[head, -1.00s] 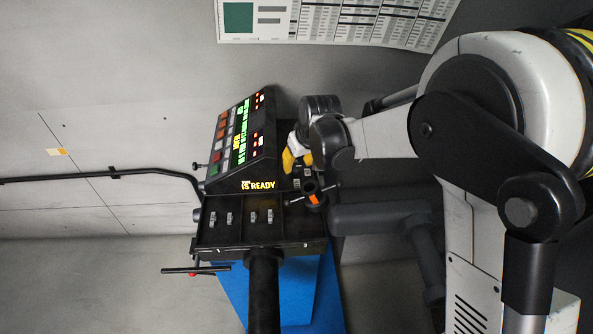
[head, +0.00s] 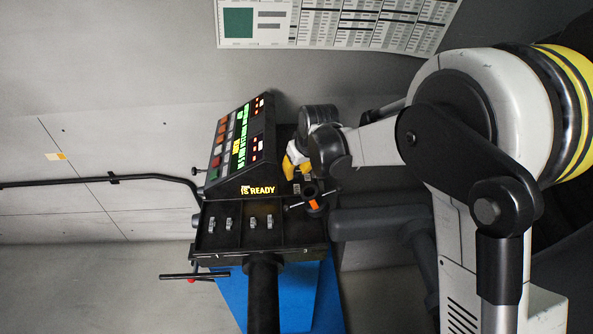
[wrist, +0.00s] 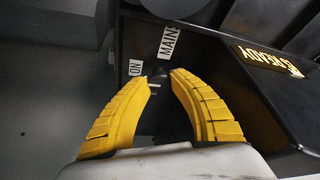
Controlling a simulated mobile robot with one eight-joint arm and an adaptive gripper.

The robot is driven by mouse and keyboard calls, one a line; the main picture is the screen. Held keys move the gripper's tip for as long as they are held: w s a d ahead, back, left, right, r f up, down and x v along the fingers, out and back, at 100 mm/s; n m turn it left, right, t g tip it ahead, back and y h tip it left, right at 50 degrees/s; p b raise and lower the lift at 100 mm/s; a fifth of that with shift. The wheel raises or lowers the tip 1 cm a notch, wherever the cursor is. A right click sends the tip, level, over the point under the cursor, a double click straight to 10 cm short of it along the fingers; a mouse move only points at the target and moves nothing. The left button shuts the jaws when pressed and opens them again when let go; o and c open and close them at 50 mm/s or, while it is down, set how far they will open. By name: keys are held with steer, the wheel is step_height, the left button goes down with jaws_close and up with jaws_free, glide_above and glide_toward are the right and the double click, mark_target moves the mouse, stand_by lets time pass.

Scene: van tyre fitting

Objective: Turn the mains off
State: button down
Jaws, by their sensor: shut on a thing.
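The mains switch (wrist: 157,82) is a small dark part on the dark side face of the wheel balancer (head: 225,188). It sits by the labels "ON" (wrist: 135,67) and "MAIN…" (wrist: 170,42), whose end is cut off. My gripper (wrist: 160,73) has yellow ribbed fingers, shut with their tips on the switch. A pale line shows between the fingers. The fingers hide most of the switch, so its exact setting cannot be told. In the head view my gripper (head: 292,166) is at the machine's right side, and the switch is hidden there.
The lit sign "IS READY" (head: 258,190) and the panel displays (head: 240,140) glow. A black shaft with an orange-marked handle (head: 313,202) is close below my gripper. A tray with small weights (head: 235,225) is in front. A chart (head: 370,20) hangs on the wall.

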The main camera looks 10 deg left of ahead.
steer(key=n+g+y+p, duration=0.1)
steer(key=n, duration=0.3)
steer(key=shift+w+d, duration=0.1)
steer(key=n+g, duration=0.1)
steer(key=n, duration=0.1)
steer(key=n+g+p, duration=0.1)
steer(key=n, duration=0.1)
steer(key=shift+n+y, duration=0.4)
steer(key=n+g, duration=0.1)
steer(key=n, duration=0.1)
steer(key=n+p, duration=0.1)
steer(key=n, duration=0.1)
steer(key=shift+w+n+g, duration=0.15)
steer(key=shift+n+g, duration=0.15)
steer(key=shift+g, duration=0.1)
steer(key=shift+n+g+h+p, duration=0.45)
steer(key=shift+n+g, duration=0.25)
steer(key=shift+n, duration=1.3)
steer(key=c, duration=1.3)
jaws_free()
